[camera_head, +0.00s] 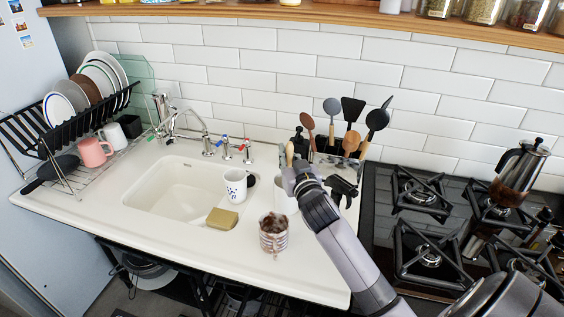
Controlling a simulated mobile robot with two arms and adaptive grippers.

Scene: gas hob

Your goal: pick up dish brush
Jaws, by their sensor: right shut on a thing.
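My right gripper (297,170) reaches in from the lower right over the back right of the sink counter. It is shut at the pale wooden handle (290,152) of what looks like the dish brush; the handle's upper end shows just above the fingers. The brush head is hidden, and the fingertips are largely hidden by my own wrist. A white cup (284,203) stands just below the gripper, partly covered by it. I cannot tell whether the brush is still inside this cup. My left gripper is not in view.
A utensil holder (334,163) with several spoons and spatulas stands close behind. A patterned mug (235,185), a yellow sponge (221,219) and a brown-stained jar (273,236) are to the left. The gas hob (440,224) lies right.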

